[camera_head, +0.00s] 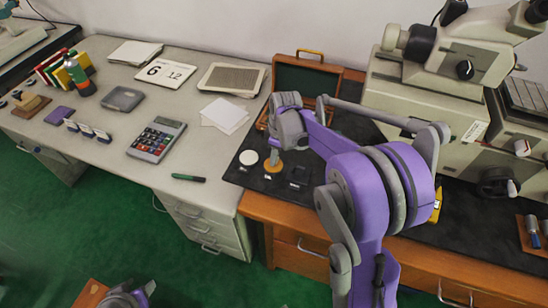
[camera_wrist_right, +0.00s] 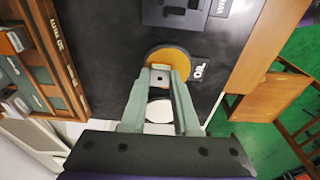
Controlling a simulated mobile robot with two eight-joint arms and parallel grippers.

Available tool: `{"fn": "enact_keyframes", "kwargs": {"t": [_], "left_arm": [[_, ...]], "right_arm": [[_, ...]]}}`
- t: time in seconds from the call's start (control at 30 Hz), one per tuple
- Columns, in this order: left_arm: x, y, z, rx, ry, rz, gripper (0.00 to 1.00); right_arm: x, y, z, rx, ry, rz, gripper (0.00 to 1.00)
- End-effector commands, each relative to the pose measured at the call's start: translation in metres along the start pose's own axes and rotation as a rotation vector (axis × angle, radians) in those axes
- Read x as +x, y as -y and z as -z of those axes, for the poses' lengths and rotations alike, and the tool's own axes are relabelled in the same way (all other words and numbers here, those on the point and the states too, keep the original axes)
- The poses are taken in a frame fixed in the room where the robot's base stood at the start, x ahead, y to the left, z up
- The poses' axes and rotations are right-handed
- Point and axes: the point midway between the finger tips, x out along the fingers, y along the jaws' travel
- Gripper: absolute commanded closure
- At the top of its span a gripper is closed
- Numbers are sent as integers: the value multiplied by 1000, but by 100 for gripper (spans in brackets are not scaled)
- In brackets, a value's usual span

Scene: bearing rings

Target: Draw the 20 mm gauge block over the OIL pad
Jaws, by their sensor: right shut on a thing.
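My right gripper (camera_head: 274,158) is low over the dark mat, and it also shows in the wrist view (camera_wrist_right: 160,72). Its fingers are shut on a small grey metal gauge block (camera_wrist_right: 159,78). The round orange OIL pad (camera_wrist_right: 170,55) lies under the fingertips, partly hidden by them; its label (camera_wrist_right: 199,72) reads OIL. The pad also shows in the head view (camera_head: 273,167). The block is at the pad's near edge in the wrist view; I cannot tell whether it touches. My left gripper is not clearly shown; only an arm part shows at the bottom.
A white round disc (camera_head: 248,158) lies left of the pad, and small black blocks (camera_head: 298,175) lie to its right. An open wooden case (camera_head: 297,75) stands behind. A microscope (camera_head: 450,60) stands at right. A calculator (camera_head: 156,139) and green marker (camera_head: 188,178) lie on the grey desk.

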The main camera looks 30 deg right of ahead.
Motion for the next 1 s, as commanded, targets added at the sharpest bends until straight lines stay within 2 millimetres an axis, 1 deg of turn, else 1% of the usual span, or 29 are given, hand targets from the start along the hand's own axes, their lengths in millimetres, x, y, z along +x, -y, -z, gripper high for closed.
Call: {"fn": "enact_keyframes", "kwargs": {"t": [0.37, 0.87, 1.0], "left_arm": [[0, 0, 0, 0, 0, 0, 50], [2, 0, -2, 0, 2, 0, 50], [0, 0, 0, 0, 0, 0, 50]], "right_arm": [[0, -1, 0, 0, 0, 0, 100], [0, 10, 0, 0, 0, 0, 100], [-4, 10, 0, 0, 0, 0, 100]]}}
